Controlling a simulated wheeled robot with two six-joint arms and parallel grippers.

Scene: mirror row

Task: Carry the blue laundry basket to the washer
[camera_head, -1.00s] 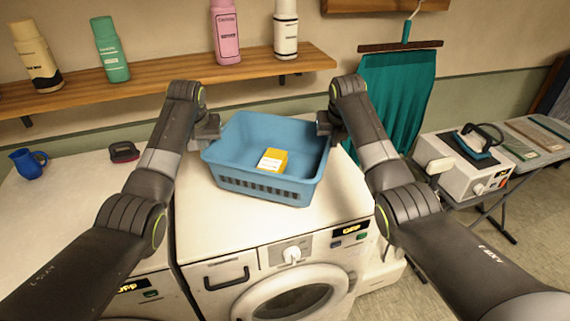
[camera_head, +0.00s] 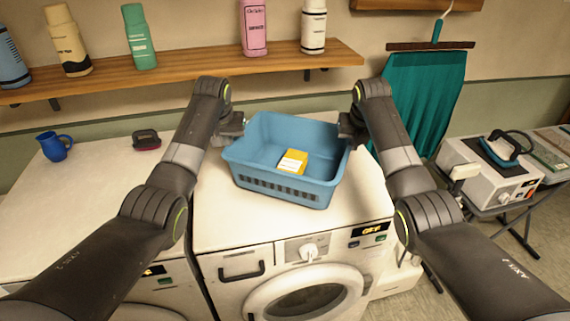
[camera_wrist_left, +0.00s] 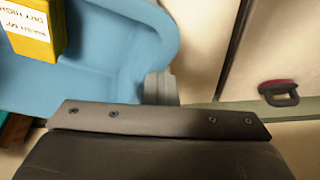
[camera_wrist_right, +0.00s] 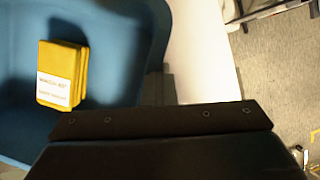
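The blue laundry basket (camera_head: 330,190) is upright over the top of the right-hand white washer (camera_head: 235,225). I cannot tell whether its base touches the top. A yellow box with a white label (camera_head: 293,161) lies inside. My left gripper (camera_head: 238,128) is shut on the basket's left rim, and my right gripper (camera_head: 347,128) is shut on its right rim. The left wrist view shows the basket (camera_wrist_left: 110,60) beside a grey finger. The right wrist view shows the basket's inside (camera_wrist_right: 115,60) and the yellow box (camera_wrist_right: 62,75); the fingertips are largely hidden there.
A wooden shelf with bottles (camera_head: 200,75) runs behind. A teal cloth hangs (camera_head: 415,100). An ironing station (camera_head: 490,165) stands right.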

